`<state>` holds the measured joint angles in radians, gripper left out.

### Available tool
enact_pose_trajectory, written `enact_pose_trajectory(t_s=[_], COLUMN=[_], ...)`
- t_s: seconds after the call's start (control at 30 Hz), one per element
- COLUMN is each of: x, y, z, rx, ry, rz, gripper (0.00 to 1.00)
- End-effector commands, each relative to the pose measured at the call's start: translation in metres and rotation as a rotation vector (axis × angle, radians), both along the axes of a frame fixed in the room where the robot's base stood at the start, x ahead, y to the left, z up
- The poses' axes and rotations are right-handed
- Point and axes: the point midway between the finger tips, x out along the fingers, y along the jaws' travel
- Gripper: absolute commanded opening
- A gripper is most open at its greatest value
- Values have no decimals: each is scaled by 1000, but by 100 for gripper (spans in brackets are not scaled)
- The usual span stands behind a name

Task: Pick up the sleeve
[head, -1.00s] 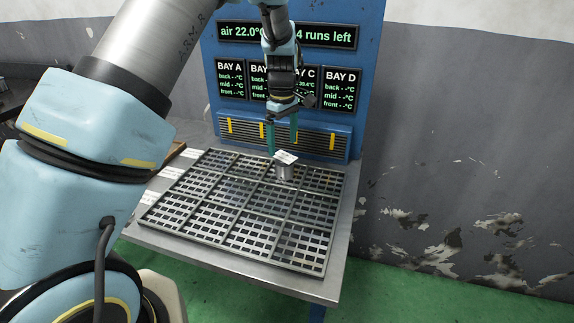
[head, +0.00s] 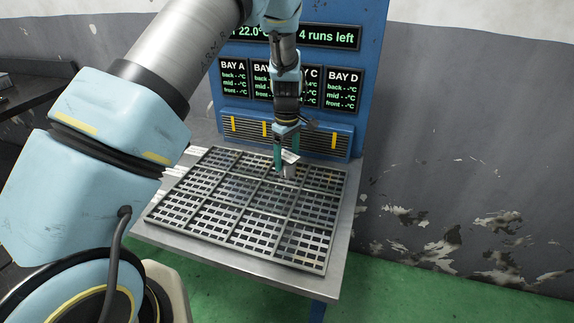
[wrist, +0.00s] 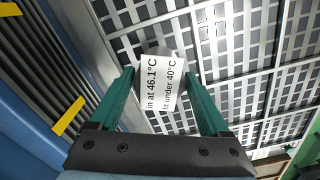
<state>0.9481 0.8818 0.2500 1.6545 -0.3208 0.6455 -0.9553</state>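The sleeve (head: 288,171) is a short grey metal cylinder standing on the grid rack (head: 238,232), toward its back. A white tag (wrist: 162,84) covers its top in the wrist view; the readable text includes "in at 46.1°C" and "under 40°C". My gripper (head: 286,158) is lowered over the sleeve, with its teal fingers on either side. In the wrist view my gripper (wrist: 159,72) has its fingers apart, with the sleeve and tag between the tips. I cannot tell whether the tips touch the sleeve.
The rack lies on a metal table (head: 318,281). A blue panel (head: 372,40) stands behind, with a vent (head: 318,143) and displays for bays A to D; the BAY C display (head: 311,88) is partly hidden by my arm. The rack's front is empty.

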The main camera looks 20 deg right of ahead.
Motion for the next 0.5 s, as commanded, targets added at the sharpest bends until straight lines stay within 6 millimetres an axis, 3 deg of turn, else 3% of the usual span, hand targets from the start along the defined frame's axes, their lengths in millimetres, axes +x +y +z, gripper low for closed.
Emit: enact_pose_trajectory(t_s=[0.07, 0.5], x=[0, 0], y=[0, 0], z=[0, 0], rx=[0, 0], ry=[0, 0], rz=[0, 0], gripper=[70, 20])
